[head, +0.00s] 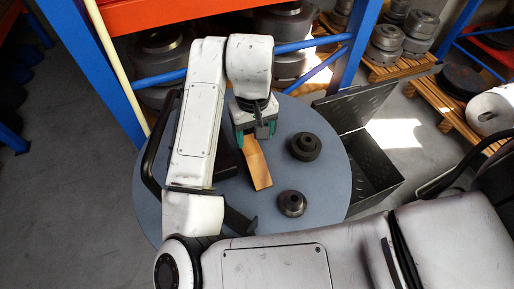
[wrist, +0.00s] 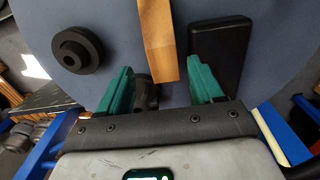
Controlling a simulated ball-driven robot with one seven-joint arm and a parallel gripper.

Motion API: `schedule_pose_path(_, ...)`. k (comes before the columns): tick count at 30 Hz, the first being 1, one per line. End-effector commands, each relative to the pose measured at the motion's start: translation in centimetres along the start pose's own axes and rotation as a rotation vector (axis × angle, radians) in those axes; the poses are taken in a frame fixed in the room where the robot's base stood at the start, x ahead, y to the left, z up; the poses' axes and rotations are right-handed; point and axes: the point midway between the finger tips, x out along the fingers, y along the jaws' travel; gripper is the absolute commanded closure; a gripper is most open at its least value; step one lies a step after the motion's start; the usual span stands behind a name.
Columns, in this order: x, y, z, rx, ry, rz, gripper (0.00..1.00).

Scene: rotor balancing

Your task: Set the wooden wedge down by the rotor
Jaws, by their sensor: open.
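The wooden wedge (head: 258,168) lies on the round blue-grey table (head: 328,180) in the head view. In the wrist view the wedge (wrist: 158,40) runs down from the top edge, its near end between my fingertips with a gap on each side. My gripper (head: 255,131) is over the wedge's far end and hides part of it. In the wrist view my gripper's green fingers (wrist: 160,76) are spread open and hold nothing. A dark stepped rotor-like part (head: 305,147) stands right of the wedge and shows in the wrist view (wrist: 78,50). A smaller dark one (head: 292,203) stands nearer me.
A flat black block (wrist: 218,55) lies beside the wedge. A dark rounded thing (wrist: 145,92) shows between my fingers, partly hidden. A dark open crate (head: 372,165) stands right of the table. A blue and orange rack (head: 105,80) stands behind. The table's right side has free room.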

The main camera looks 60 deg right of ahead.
Motion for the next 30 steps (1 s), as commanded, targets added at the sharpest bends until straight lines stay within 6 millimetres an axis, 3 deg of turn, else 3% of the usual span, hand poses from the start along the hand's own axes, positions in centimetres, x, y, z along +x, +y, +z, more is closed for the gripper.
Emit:
schedule_pose_path(6, 3.3, 0.0, 0.0, -0.002, -0.002, 0.0, 0.34)
schedule_pose_path(14, 5.1, 0.0, 0.1, -0.002, -0.001, -0.001, 0.34)
schedule_pose_path(22, 8.8, 0.0, 0.5, 0.0, -0.002, 0.0, 0.34)
schedule_pose_path(30, 9.8, 0.0, 0.5, 0.0, 0.001, -0.001, 0.34)
